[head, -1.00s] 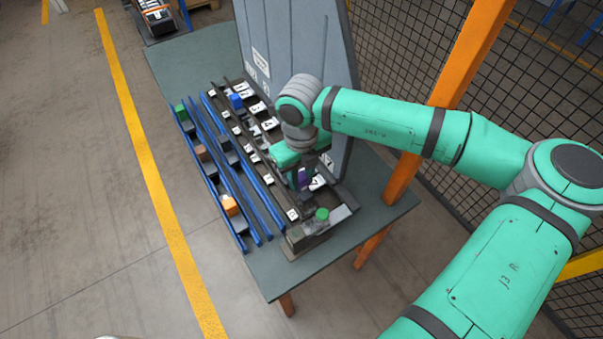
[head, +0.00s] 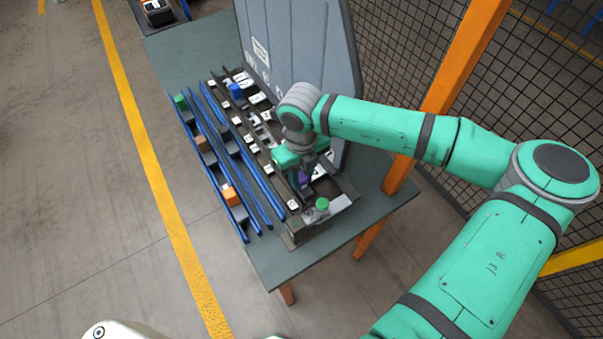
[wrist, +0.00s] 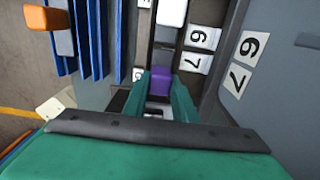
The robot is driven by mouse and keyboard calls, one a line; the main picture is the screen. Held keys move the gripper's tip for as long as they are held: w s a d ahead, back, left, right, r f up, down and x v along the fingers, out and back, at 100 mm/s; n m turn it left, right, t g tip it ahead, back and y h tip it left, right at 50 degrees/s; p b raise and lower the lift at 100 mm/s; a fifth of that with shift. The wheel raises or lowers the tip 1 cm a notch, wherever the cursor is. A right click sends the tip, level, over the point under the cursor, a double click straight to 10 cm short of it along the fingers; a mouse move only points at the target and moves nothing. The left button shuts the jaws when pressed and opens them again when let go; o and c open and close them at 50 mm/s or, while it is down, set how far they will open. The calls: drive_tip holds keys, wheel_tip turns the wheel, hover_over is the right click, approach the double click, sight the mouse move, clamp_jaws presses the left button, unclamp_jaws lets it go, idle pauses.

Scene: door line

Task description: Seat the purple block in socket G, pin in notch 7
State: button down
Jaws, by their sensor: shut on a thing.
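The purple block (wrist: 160,83) is between the fingers of my gripper (wrist: 163,97) in the wrist view, and they are shut on it. In the head view the purple block (head: 304,178) shows as a small patch below my gripper (head: 303,184), over the near end of the dark rack. White tags 6 and 7 (wrist: 193,62) lie just beyond and right of the block in the wrist view. The block's underside, its pin and the socket below are hidden, so I cannot tell whether it touches the rack.
A tall grey panel (head: 295,50) stands right of the dark rack. Blue rails (head: 222,150) at left carry green, brown and orange blocks (head: 230,195). A blue block (head: 236,91) sits farther along the rack. A green round knob (head: 322,204) is close to my gripper.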

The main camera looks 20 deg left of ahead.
drive_tip(key=c, duration=1.4)
unclamp_jaws()
drive_tip(key=shift+o, duration=0.2)
wheel_tip(320, 180, up, 11)
drive_tip(key=shift+a+f, duration=0.1)
drive_tip(key=shift+f, duration=0.05)
